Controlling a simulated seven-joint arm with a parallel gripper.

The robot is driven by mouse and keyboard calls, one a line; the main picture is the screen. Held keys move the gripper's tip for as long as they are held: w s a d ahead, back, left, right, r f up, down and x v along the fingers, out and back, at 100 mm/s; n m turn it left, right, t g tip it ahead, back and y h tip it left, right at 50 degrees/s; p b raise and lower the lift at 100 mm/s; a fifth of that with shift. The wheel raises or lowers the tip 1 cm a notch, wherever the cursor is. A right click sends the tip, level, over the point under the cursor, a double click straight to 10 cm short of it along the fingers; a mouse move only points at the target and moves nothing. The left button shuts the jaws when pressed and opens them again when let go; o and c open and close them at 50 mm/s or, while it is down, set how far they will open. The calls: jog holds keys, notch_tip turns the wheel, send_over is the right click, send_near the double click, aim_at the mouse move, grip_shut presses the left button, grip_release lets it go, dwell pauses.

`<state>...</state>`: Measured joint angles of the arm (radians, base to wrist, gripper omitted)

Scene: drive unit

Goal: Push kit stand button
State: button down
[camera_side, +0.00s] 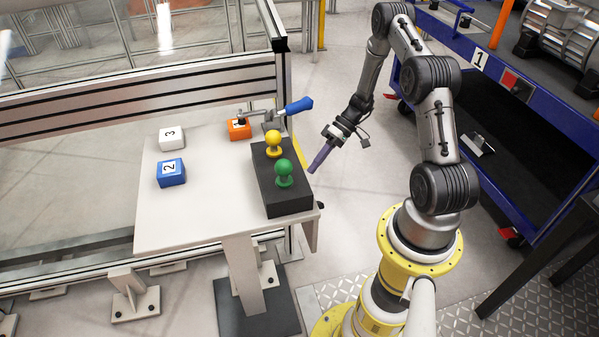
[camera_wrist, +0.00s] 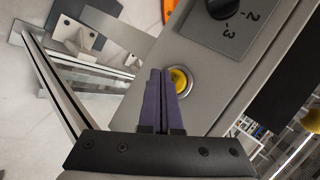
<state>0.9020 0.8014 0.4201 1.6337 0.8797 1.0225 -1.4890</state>
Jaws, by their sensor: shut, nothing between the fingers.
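In the wrist view, a round yellow button (camera_wrist: 180,79) in a metal ring sits on a grey panel (camera_wrist: 210,80). My gripper (camera_wrist: 161,72) has purple fingers pressed together with nothing between them. The fingertips lie just left of the button and cover part of its ring. I cannot tell if they touch it. In the side view, my gripper (camera_side: 312,169) points down, just right of the black block on the white table. The button does not show in the side view.
A black dial (camera_wrist: 222,6) marked 2 and 3 is on the panel. The white table (camera_side: 205,210) holds a black block (camera_side: 288,207) with yellow (camera_side: 274,140) and green (camera_side: 285,170) knobs, numbered blue (camera_side: 171,178) and white (camera_side: 172,140) blocks, and a blue-handled clamp (camera_side: 298,106). A blue cart (camera_side: 470,60) stands right.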

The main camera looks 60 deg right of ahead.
dwell(0.4)
jog(key=shift+w+a, duration=0.3)
jog(key=shift+w+a, duration=0.35)
dwell(0.9)
jog(key=shift+s+d, duration=0.65)
jog(key=s+d, duration=0.4)
jog(key=shift+s+d, duration=0.15)
dwell(0.5)
